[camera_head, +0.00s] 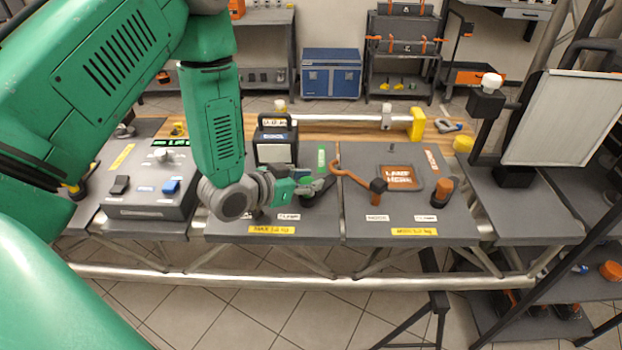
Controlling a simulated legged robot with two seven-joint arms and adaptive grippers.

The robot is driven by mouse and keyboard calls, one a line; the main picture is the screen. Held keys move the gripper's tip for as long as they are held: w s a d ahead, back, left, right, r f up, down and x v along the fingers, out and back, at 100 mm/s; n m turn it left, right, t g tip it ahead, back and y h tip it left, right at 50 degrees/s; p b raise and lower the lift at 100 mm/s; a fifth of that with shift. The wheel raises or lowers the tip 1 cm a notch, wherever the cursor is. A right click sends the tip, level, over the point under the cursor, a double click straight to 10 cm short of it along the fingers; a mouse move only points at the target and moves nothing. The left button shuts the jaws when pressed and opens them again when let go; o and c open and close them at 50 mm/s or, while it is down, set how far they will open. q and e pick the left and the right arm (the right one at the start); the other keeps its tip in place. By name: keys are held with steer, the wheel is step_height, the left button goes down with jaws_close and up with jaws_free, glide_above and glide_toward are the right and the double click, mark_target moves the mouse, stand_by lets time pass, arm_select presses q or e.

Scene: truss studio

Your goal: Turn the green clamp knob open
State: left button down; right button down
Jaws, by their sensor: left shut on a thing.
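My left arm comes in from the left, and its gripper (322,188) is low over the right part of the dark left-centre panel (222,226). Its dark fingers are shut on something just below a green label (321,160). The green clamp knob is not clearly visible; the fingers cover the place where it seems to be, so its turn angle cannot be told. My right gripper is not in view.
Right of the gripper, an orange hooked handle (350,176) and an orange-topped knob (442,192) stand on the neighbouring panel. A black-framed box (275,145) stands behind the gripper. A control box (152,205) is at left, a pale screen (563,118) at right.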

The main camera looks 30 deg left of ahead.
arm_select(q)
steer(key=shift+s+a+f+m+g+h, duration=0.15)
steer(key=shift+f+m+g+h, duration=0.1)
steer(key=shift+m+h, duration=0.15)
steer(key=shift+s+f+m+g+h, duration=0.1)
steer(key=shift+s+m+g+h, duration=0.05)
steer(key=shift+m+g+h, duration=0.2)
steer(key=shift+s+d+m+g+h+p, duration=0.15)
steer(key=shift+m+g+h+p, duration=0.25)
steer(key=shift+m+h, duration=0.6)
steer(key=shift+h, duration=0.25)
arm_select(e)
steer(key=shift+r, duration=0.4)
arm_select(q)
steer(key=shift+m, duration=0.25)
steer(key=c, duration=1.3)
jaws_free()
steer(key=shift+o, duration=0.9)
steer(key=shift+r, duration=0.1)
steer(key=shift+a, duration=0.4)
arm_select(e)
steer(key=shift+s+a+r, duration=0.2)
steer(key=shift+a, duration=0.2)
arm_select(q)
steer(key=shift+a+r, duration=0.1)
